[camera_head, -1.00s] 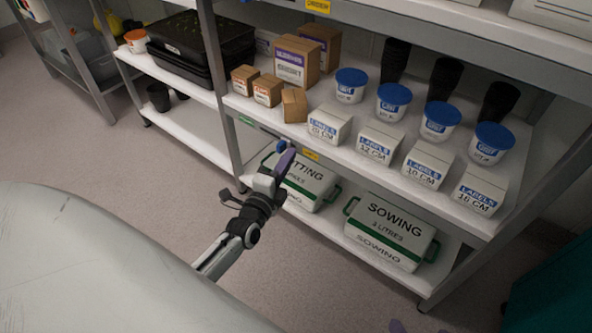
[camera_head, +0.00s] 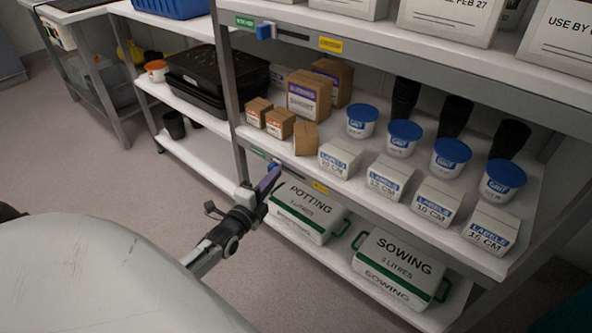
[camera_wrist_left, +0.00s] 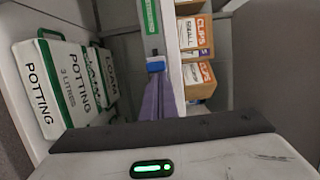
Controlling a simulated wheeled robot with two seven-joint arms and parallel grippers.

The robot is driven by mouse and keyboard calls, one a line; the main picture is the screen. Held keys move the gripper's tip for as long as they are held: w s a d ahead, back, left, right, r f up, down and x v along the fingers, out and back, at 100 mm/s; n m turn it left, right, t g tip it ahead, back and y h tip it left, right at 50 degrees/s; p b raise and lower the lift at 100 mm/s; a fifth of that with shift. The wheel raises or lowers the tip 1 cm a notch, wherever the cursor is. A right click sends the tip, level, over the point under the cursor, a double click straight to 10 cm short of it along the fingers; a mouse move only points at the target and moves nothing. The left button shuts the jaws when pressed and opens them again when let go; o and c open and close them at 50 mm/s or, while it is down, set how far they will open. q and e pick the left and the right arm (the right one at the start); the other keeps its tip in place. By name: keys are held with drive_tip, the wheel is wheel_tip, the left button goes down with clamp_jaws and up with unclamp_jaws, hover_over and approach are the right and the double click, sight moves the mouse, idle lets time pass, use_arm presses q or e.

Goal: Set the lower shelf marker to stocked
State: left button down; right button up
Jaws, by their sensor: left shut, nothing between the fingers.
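The lower shelf marker is a small blue slider (camera_head: 273,165) on the lower shelf's front edge. It sits close beside a green label (camera_head: 258,152), with a yellow label (camera_head: 320,187) farther right. In the left wrist view the blue slider (camera_wrist_left: 155,66) is just below the end of the green label (camera_wrist_left: 150,17). My left gripper (camera_head: 270,179) is shut and empty, its purple fingers at the slider. The fingers (camera_wrist_left: 155,98) end right at the slider in the wrist view; I cannot tell whether they touch. My right gripper is not in view.
An upper blue slider (camera_head: 265,31) sits beside its own green label on the shelf edge above. White potting (camera_head: 306,212) and sowing (camera_head: 398,268) boxes stand on the bottom shelf. Cartons and blue-lidded tubs stand on the middle shelf. Open floor lies to the left.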

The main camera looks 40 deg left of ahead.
use_arm(q)
drive_tip(key=shift+a+r, duration=0.1)
drive_tip(key=shift+a, duration=0.05)
drive_tip(key=d+p, duration=0.2)
drive_tip(key=shift+d+r, duration=0.1)
drive_tip(key=shift+d, duration=0.2)
drive_tip(key=d+p+v, duration=0.1)
drive_tip(key=p+v, duration=0.2)
drive_tip(key=v, duration=0.7)
drive_tip(key=shift+d+f, duration=0.2)
drive_tip(key=shift+d, duration=0.1)
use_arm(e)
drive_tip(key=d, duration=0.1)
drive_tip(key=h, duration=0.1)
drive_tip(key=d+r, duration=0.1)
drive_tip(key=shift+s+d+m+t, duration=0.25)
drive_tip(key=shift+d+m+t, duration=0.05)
use_arm(q)
drive_tip(key=shift+d, duration=0.1)
